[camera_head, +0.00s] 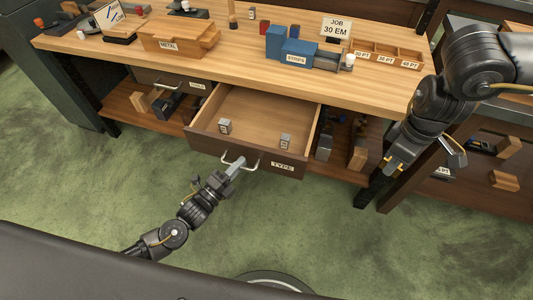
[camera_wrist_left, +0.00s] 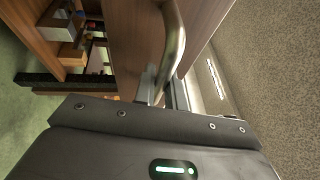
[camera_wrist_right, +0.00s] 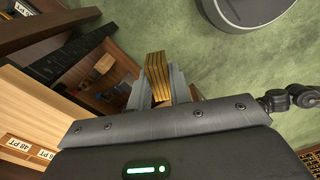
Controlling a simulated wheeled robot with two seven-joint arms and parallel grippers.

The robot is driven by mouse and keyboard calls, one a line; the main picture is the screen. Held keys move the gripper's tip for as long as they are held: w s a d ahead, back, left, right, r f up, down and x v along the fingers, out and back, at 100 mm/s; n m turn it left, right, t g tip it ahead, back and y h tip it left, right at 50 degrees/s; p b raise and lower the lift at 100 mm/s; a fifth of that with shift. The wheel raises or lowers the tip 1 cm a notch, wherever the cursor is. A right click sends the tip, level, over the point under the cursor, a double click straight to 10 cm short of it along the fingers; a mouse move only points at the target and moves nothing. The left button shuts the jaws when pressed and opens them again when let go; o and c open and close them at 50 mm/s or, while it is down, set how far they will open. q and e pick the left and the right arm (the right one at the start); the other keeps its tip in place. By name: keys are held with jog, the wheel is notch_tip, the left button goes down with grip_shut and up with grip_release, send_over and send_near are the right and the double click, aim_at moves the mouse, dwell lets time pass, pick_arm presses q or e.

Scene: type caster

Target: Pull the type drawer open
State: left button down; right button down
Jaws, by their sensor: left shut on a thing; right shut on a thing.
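The type drawer (camera_head: 262,92) stands well out from under the wooden bench top, with its "TYPE" label (camera_head: 282,166) on the dark front. Two small grey blocks, one on the left (camera_head: 225,126) and one on the right (camera_head: 286,141), stand inside near the front. My left gripper (camera_head: 236,165) is shut on the drawer's metal handle (camera_head: 252,166); the handle (camera_wrist_left: 172,45) also shows in the left wrist view. My right gripper (camera_head: 393,165) is in the air right of the drawer, shut on a brass-coloured striped block (camera_wrist_right: 157,75).
The bench top (camera_head: 225,65) holds a wooden "METAL" box (camera_head: 178,38), a blue "STRIPS" box (camera_head: 298,53), a "JOB 30 EM" sign (camera_head: 336,27) and a point-size tray (camera_head: 388,57). A second drawer (camera_head: 172,80) is at left. Green floor (camera_head: 320,230) is clear in front.

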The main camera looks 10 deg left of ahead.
pick_arm(q)
jog(key=shift+s, duration=0.2)
pick_arm(e)
jog(key=shift+w+a, duration=0.15)
pick_arm(q)
jog(key=c, duration=1.5)
grip_release()
jog(key=shift+o, duration=0.2)
pick_arm(e)
jog(key=shift+f+b, duration=0.25)
jog(key=shift+b, duration=0.1)
pick_arm(q)
jog(key=v, duration=1.2)
